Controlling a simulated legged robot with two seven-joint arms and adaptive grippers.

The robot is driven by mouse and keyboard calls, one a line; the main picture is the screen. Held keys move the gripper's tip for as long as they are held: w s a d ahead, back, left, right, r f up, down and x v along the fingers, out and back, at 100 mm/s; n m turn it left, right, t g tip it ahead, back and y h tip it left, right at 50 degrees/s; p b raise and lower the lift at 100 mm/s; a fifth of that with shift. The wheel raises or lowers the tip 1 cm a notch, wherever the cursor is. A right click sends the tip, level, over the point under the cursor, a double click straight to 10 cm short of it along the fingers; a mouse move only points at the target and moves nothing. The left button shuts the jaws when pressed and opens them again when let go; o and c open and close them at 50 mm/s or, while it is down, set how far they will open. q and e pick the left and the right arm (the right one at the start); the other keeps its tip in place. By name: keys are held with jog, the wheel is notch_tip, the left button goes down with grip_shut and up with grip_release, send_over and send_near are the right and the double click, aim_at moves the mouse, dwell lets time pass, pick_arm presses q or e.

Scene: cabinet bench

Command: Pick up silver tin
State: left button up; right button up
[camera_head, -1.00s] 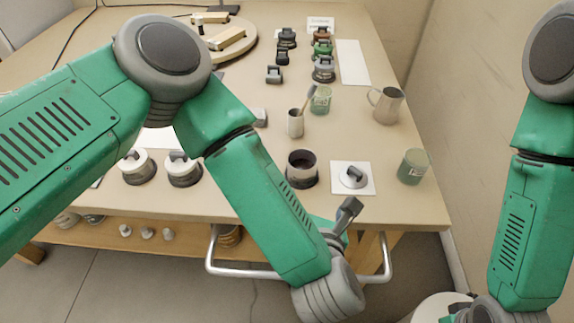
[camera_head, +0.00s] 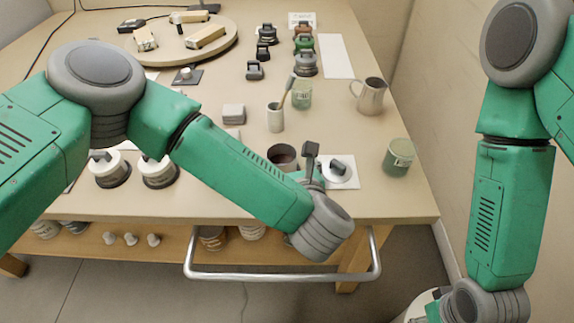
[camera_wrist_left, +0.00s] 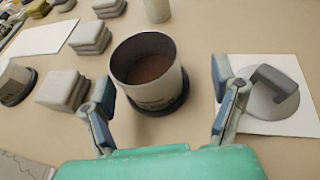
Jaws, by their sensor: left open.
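The silver tin (camera_wrist_left: 148,82) is a grey open-topped tin with a brown inside, standing upright on a dark round base on the bench. In the head view the tin (camera_head: 283,154) is partly hidden by my left arm. My left gripper (camera_wrist_left: 162,88) is open, with one finger on each side of the tin's near part in the wrist view. I see gaps between the fingers and the tin's wall. In the head view my left gripper (camera_head: 303,172) is low over the bench's front part, mostly hidden by its own wrist. My right gripper's fingers are not shown.
A grey lid with a handle (camera_wrist_left: 275,92) lies on a white square right of the tin, close to the right-hand finger. Grey stacked blocks (camera_wrist_left: 63,90) stand to the left. A green glass (camera_head: 398,158), a metal mug (camera_head: 370,95) and a narrow cup (camera_head: 275,117) stand nearby.

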aim_at(276, 157)
pick_arm(q)
jog(key=w, duration=0.1)
jog(key=w+a+f, duration=0.2)
jog(key=shift+w+a+b, duration=0.1)
jog(key=shift+w+b, duration=0.1)
jog(key=shift+b, duration=0.2)
jog(key=shift+w+a, duration=0.25)
jog(key=shift+a, duration=0.15)
jog(key=shift+d, duration=0.3)
jog(key=shift+c, duration=0.8)
jog(key=shift+s+d, duration=0.1)
jog(key=shift+d, duration=0.35)
jog(key=c, duration=1.3)
jog(key=shift+a+r, duration=0.15)
jog(key=shift+a, duration=0.25)
